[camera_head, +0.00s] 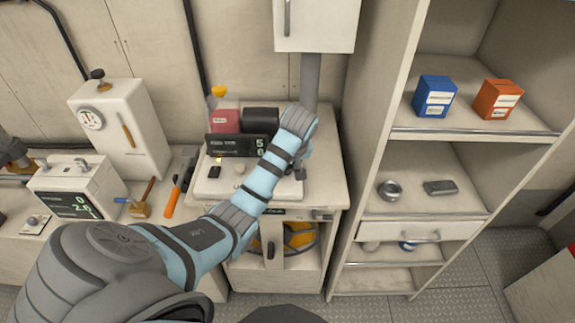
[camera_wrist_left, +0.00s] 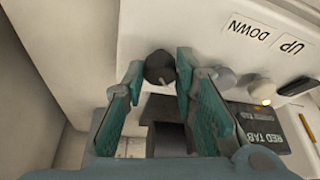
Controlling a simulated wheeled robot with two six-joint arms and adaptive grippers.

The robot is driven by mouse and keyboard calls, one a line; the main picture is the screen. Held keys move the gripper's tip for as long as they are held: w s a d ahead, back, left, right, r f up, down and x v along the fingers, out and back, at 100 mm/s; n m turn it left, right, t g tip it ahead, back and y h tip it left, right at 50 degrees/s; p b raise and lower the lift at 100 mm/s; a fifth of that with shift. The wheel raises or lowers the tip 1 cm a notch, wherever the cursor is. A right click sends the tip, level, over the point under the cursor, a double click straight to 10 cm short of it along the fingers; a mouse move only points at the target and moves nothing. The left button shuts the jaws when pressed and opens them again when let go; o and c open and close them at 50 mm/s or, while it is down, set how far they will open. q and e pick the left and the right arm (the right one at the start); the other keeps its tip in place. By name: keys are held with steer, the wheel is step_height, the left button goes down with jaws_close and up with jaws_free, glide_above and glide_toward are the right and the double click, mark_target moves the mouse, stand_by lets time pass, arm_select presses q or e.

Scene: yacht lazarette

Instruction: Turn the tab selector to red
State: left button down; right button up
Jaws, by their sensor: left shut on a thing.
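In the left wrist view, a dark round knob (camera_wrist_left: 157,66), which looks like the tab selector, sits between the teal fingertips of my left gripper (camera_wrist_left: 161,74). The gripper is shut on it; a pale mark shows at its edge. Which setting it points to is not clear. A dark plate (camera_wrist_left: 262,128) reading RED TAB, with a fainter green line, lies to the right, partly behind a finger. In the head view, my left gripper (camera_head: 301,166) is over the right end of the white machine (camera_head: 232,188), and the arm hides the knob. My right gripper is not in view.
A grey knob (camera_wrist_left: 225,79) and a pale knob (camera_wrist_left: 260,88) stand close right of my fingers, near UP and DOWN labels. A dark display (camera_head: 236,145) is behind the arm. An orange-handled tool (camera_head: 171,202) lies left. Shelves (camera_head: 440,215) stand right.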

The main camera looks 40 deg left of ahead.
arm_select(q)
steer(key=shift+w+a+r+n, duration=0.15)
steer(key=shift+r+n, duration=0.05)
steer(key=shift+n, duration=0.1)
steer(key=c, duration=1.5)
jaws_free()
steer(key=shift+o, duration=1)
steer(key=shift+f, duration=0.1)
steer(key=shift+a+f, duration=0.15)
